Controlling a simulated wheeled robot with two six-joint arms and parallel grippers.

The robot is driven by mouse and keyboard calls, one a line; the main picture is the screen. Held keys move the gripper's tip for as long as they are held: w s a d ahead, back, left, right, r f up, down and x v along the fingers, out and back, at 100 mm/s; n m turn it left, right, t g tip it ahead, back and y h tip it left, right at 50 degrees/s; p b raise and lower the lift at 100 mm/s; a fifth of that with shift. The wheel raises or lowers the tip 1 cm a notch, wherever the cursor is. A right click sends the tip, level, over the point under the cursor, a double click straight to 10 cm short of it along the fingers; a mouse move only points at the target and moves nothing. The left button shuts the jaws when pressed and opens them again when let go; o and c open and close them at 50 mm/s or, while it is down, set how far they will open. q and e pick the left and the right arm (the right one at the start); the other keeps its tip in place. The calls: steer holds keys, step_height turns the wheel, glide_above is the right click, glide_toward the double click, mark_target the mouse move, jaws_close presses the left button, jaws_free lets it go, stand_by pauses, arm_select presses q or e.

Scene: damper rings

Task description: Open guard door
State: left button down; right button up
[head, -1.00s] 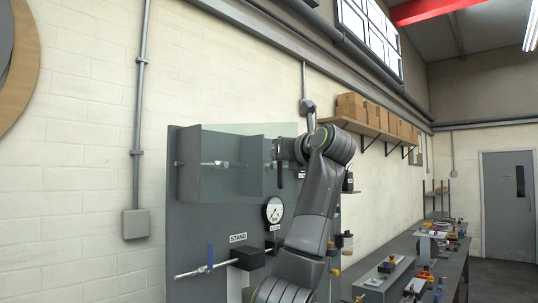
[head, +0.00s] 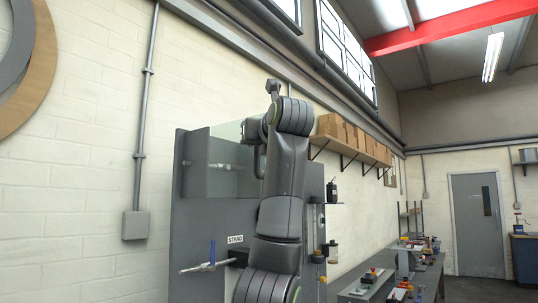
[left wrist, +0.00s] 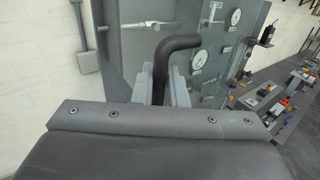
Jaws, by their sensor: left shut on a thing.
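The guard door (head: 226,165) is a clear pane on the grey stand panel (head: 196,232), left of my arm in the head view. Its exact angle is hard to tell. In the left wrist view, a black bent handle (left wrist: 176,46) rises between the fingers of my left gripper (left wrist: 161,88), which is shut on it. In the head view my left arm stands in front of the panel and hides much of its right side, and the fingertips cannot be made out. My right gripper is not in view.
Gauges (left wrist: 200,59) show on the panel in the left wrist view. A workbench with several small parts (head: 375,283) runs along the right, under a shelf of boxes (head: 345,132).

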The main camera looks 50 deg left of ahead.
arm_select(q)
steer(key=shift+s+r, duration=0.1)
steer(key=shift+s, duration=0.3)
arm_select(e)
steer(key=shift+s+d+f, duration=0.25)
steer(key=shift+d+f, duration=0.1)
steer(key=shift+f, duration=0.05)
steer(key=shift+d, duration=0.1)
